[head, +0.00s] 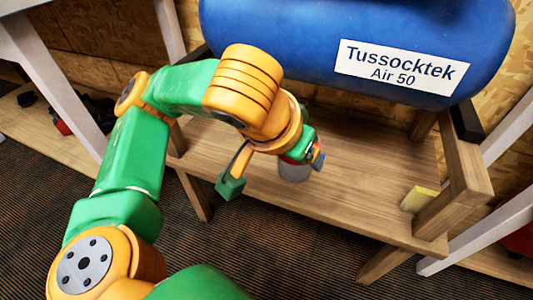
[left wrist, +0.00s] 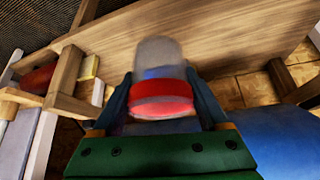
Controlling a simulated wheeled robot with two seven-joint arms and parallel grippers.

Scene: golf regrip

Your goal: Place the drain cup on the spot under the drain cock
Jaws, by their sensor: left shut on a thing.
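The drain cup (left wrist: 157,55) is a translucent grey cup with a red band (left wrist: 160,92). My left gripper (left wrist: 163,98) is shut on it, with a dark finger on each side. In the head view a grey part of the cup (head: 293,173) shows below my left gripper (head: 312,152), over the wooden shelf (head: 340,195). I cannot tell whether the cup touches the shelf. The blue air tank (head: 300,35) rests above the shelf. The drain cock and the spot under it are not visible; my arm covers part of that area. My right gripper is not in view.
A small yellow block (head: 420,198) lies at the shelf's right end, by a wooden post (head: 462,165). Wooden supports hold the tank's ends. The shelf's middle right is clear. Pale slanted legs (head: 60,75) stand at left and right.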

